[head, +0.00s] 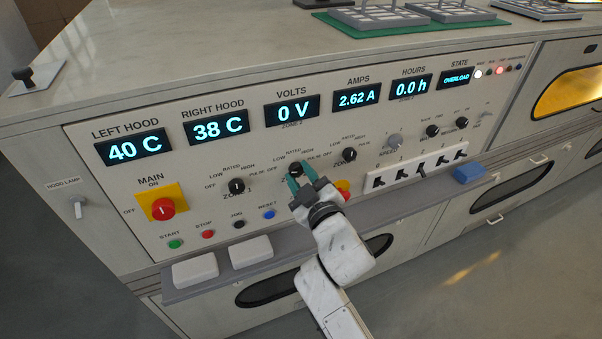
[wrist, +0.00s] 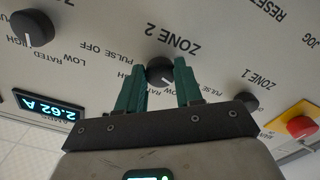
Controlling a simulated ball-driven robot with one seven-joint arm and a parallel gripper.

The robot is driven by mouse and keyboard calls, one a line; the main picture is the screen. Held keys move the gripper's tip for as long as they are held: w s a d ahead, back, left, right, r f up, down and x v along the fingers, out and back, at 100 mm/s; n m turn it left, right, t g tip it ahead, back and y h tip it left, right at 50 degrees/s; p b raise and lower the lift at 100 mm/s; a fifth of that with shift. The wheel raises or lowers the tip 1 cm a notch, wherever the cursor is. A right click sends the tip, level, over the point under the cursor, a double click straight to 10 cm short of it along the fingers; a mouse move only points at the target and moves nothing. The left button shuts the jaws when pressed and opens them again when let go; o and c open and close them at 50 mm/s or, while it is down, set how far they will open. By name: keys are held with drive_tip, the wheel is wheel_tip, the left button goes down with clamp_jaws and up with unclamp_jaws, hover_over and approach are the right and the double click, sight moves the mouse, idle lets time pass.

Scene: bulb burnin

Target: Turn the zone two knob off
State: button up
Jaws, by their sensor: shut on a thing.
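The zone two knob (head: 296,167) is a black round knob on the sloped cream panel, under the volts display. In the wrist view the zone two knob (wrist: 160,71) sits between my green fingers, beside the "ZONE 2" lettering, with a small white mark on its lower right. My gripper (head: 301,177) is shut on it, with one finger on each side. It also shows in the wrist view (wrist: 161,80). The fingers hide part of the scale, so I cannot tell the setting.
The zone one knob (head: 237,186) is to the left and another black knob (head: 349,155) to the right. The red main switch (head: 162,208) is at far left. The state display (head: 457,78) reads OVERLOAD. A grey ledge (head: 225,275) runs below.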

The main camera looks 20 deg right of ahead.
drive_tip(key=shift+n, duration=0.6)
drive_tip(key=o, duration=1)
drive_tip(key=shift+o, duration=0.2)
drive_tip(key=shift+s, duration=0.1)
drive_tip(key=s, duration=1)
drive_tip(key=shift+s, duration=0.3)
